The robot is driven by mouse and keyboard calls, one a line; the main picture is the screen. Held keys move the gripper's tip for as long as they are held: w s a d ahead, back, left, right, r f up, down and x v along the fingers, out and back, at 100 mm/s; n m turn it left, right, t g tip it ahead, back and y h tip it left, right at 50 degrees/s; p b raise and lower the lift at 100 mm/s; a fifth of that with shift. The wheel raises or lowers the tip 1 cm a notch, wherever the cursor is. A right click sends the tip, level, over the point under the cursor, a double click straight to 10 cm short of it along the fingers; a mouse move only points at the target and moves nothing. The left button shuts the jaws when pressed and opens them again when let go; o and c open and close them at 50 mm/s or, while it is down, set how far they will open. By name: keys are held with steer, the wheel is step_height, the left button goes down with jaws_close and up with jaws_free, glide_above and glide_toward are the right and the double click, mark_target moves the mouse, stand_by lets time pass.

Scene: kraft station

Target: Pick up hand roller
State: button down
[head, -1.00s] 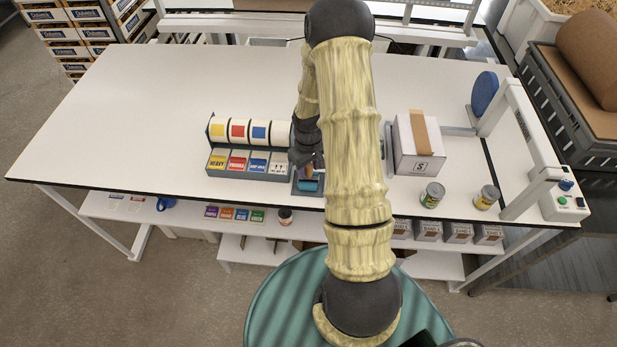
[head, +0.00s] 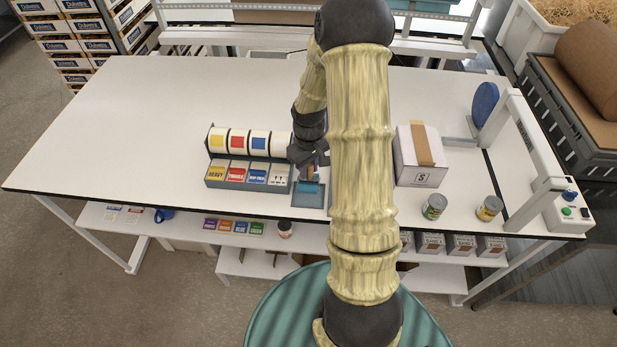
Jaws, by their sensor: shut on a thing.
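My gripper (head: 309,158) is above a small grey tray (head: 296,200) at the right end of the label dispenser. It is shut on the hand roller (head: 308,173), of which only a small brownish and bluish part shows below the fingers. The tray's bluish inside shows beneath it. The roller appears to be held just over the tray; the exact gap is hard to tell. My arm hides the table to the right of the tray.
The label dispenser (head: 247,183) with coloured rolls stands just left of the tray. A taped box (head: 419,170), two cans (head: 434,206) (head: 489,208) and a sealing machine frame (head: 528,140) stand to the right. The table's left half (head: 120,130) is clear.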

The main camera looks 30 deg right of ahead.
step_height(320, 180, up, 5)
steer(key=shift+b, duration=0.5)
